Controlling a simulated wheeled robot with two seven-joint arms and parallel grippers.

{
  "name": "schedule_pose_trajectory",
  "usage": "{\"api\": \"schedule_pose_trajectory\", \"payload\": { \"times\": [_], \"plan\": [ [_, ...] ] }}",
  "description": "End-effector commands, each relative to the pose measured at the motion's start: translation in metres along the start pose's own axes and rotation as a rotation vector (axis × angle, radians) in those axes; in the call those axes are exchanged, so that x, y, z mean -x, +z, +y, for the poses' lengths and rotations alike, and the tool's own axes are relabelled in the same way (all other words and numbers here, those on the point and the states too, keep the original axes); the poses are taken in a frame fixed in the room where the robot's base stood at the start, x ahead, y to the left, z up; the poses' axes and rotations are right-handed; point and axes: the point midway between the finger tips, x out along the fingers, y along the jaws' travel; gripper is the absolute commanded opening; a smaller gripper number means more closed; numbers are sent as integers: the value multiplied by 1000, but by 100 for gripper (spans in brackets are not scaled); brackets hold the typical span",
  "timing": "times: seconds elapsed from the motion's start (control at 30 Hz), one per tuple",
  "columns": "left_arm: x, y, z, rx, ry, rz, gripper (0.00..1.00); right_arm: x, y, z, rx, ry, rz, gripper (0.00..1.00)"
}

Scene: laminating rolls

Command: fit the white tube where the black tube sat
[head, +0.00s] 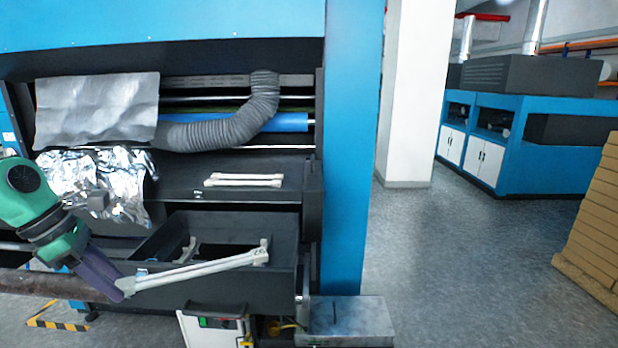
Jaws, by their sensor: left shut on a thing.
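My left gripper (123,286) comes in from the left with its purple fingers at the lower left. It is shut on one end of a long pale bar, which looks like the white tube (200,270). The tube slants up to the right over an open dark tray, and its far end is near the tray's right side. A dark brownish tube (45,286) runs in from the left edge behind my gripper; I cannot tell if it is the black tube. My right gripper is not in view.
The blue machine (347,140) has a dark ledge (180,190) with pale bars (243,180) on it. Crumpled foil (95,175), a grey sheet (97,108) and a grey hose (215,130) are above the tray (285,280).

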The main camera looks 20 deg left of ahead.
Motion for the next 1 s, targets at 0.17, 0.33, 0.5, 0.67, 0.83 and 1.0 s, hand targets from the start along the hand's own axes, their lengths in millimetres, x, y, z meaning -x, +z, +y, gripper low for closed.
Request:
{"api": "schedule_pose_trajectory", "payload": {
  "times": [0.17, 0.33, 0.5, 0.67, 0.83, 1.0],
  "plan": [
    [-22, -1, -2, -91, -40, 4, 0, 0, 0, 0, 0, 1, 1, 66],
    [-49, 0, -7, -208, -91, 4, 0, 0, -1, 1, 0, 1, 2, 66],
    [-107, 12, -23, -489, -209, -7, 0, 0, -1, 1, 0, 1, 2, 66],
    [-157, 28, -44, -778, -323, -12, 0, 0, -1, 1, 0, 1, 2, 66],
    [-210, 54, -78, -1146, -467, -11, 0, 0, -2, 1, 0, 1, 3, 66],
    [-259, 80, -121, -1566, -641, -1, 0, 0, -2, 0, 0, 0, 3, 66]
  ]
}}
